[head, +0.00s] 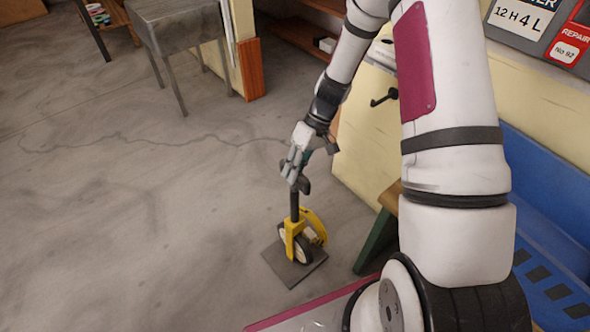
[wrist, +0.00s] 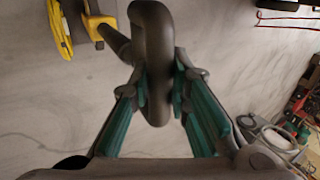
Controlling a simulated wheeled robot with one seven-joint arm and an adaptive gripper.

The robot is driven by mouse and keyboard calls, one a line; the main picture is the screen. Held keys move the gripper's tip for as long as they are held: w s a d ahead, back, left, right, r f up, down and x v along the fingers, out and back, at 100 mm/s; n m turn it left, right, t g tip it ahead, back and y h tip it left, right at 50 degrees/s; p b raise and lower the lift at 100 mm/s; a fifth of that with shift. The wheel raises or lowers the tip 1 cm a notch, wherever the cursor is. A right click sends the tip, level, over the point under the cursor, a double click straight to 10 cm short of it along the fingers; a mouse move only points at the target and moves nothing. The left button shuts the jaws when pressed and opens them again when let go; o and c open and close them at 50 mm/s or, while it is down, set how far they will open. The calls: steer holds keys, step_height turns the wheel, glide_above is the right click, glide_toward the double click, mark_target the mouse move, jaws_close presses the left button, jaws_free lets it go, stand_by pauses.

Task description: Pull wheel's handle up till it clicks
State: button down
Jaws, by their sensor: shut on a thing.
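The wheel (head: 296,246) stands on a dark square plate (head: 279,268) on the floor, in a yellow frame with a yellow curved guard. A dark handle (head: 295,207) rises from the frame, with a dark grip at its top. In the wrist view the grip (wrist: 153,50) comes down between the fingers. My gripper (head: 299,178) is at the top of the handle, and in the wrist view my gripper (wrist: 160,95) has its green pads against both sides of the grip. Part of the yellow frame (wrist: 100,28) shows at the upper left there.
A green-legged bench (head: 375,241) and a pale cabinet wall (head: 362,150) stand close on the right. A blue bench (head: 550,220) is farther right. A grey stool-like table (head: 177,28) stands at the back left. The floor to the left is clear.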

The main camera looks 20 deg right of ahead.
step_height(320, 180, up, 20)
steer(key=p, duration=1.2)
steer(key=shift+f, duration=0.15)
steer(key=c, duration=1.4)
jaws_free()
steer(key=shift+c, duration=0.2)
stand_by(0.3)
steer(key=p+v, duration=0.4)
steer(key=v, duration=0.5)
stand_by(0.4)
